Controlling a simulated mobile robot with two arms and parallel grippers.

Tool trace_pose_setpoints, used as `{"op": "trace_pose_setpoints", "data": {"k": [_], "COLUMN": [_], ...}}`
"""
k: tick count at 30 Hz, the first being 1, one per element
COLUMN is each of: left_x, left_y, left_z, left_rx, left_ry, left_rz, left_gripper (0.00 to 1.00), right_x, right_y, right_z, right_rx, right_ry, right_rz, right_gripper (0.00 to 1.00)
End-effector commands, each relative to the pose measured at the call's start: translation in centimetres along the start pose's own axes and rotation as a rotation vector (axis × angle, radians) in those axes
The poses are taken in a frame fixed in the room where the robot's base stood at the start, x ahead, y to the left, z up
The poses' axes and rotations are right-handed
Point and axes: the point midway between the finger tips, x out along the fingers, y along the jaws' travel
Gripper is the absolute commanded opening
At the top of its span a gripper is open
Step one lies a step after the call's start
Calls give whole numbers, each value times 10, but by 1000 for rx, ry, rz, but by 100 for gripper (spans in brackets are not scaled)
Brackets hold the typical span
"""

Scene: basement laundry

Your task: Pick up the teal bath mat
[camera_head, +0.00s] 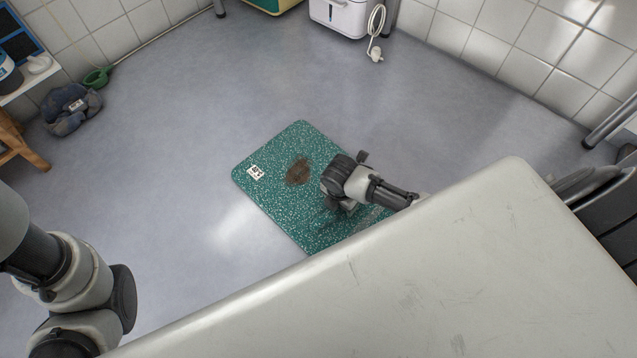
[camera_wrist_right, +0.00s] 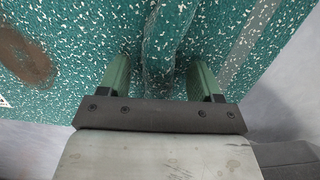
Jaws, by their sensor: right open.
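The teal bath mat (camera_head: 270,200) lies on the floor. It has white speckles, a brown stain and a small white label near its left corner. My right gripper (camera_head: 338,200) is down over the mat, right of the stain. In the right wrist view the right gripper (camera_wrist_right: 160,75) is open, with its two green fingers on either side of a raised fold of the mat (camera_wrist_right: 163,40). The fold lies between the fingers without being clamped. My left arm shows at the lower left of the head view; its gripper is out of view.
A pale scuffed surface (camera_head: 400,275) fills the lower right, covering part of my right arm and the mat's near side. A blue-grey bundle (camera_head: 72,108) and green scoop (camera_head: 97,77) lie at the left. A white appliance (camera_head: 343,15) stands at the back. Floor left of the mat is clear.

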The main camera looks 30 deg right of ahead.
Motion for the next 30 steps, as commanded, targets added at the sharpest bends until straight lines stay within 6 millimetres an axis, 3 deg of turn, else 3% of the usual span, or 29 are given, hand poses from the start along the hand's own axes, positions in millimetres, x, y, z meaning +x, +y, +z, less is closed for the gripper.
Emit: {"op": "trace_pose_setpoints", "data": {"k": [2,15,30], "left_x": [0,0,3], "left_y": [0,0,-1], "left_z": [0,0,1], "left_rx": [0,0,0], "left_ry": [0,1,0], "left_rz": [0,1,1], "left_gripper": [43,43,43], "right_x": [0,0,-5], "right_y": [0,0,1], "right_z": [0,0,1], "right_rx": [0,0,-1], "right_ry": [0,0,0], "right_rz": [0,0,2], "right_gripper": [65,0,0]}}
